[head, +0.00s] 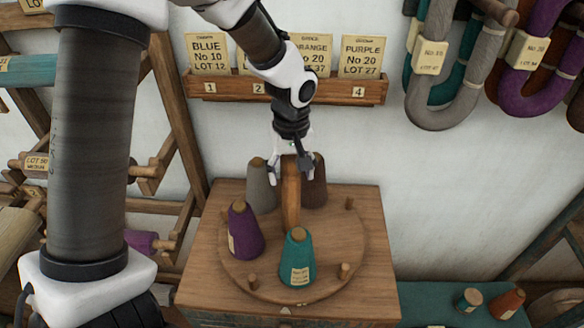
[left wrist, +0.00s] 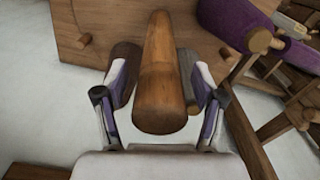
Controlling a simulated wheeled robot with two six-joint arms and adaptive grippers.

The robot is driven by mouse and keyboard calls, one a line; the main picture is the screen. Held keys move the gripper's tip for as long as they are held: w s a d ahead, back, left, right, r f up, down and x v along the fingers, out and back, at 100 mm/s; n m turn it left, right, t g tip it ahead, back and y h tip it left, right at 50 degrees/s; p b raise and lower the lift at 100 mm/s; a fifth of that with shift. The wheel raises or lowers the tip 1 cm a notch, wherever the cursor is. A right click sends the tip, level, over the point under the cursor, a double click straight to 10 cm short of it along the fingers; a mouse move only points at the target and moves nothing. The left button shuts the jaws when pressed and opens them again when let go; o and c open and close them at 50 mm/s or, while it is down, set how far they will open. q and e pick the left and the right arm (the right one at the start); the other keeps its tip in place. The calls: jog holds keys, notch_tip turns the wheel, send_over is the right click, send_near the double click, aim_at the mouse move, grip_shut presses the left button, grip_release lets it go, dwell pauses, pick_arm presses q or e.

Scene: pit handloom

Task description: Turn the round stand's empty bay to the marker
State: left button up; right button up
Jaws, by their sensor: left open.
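The round stand (head: 335,235) is a wooden disc on a wooden cabinet. A purple cone (head: 245,232), a teal cone (head: 298,260), a grey cone (head: 262,188) and a dark brown cone (head: 316,188) stand on it. Its right side, between the brown and teal cones, is bare of cones. Short pegs (head: 344,270) stand near the rim. A small pale marker (head: 286,310) sits at the cabinet's front edge. My left gripper (head: 290,168) is open, its fingers either side of the central post (head: 291,205). The post (left wrist: 160,75) also shows between them in the left wrist view; contact is unclear.
A label rack (head: 285,88) with numbered slots hangs on the wall behind. Yarn hanks (head: 445,100) hang at upper right. A wooden frame (head: 180,110) with rods stands at left. Small spools (head: 468,299) lie on a teal surface at lower right.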

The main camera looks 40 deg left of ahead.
pick_arm(q)
jog(key=shift+w+a+f, duration=0.2)
jog(key=shift+w+f, duration=0.15)
jog(key=shift+a, duration=0.1)
jog(key=shift+c, duration=0.9)
jog(key=shift+s+r, duration=0.1)
jog(key=shift+s, duration=0.05)
jog(key=c, duration=1.1)
grip_shut()
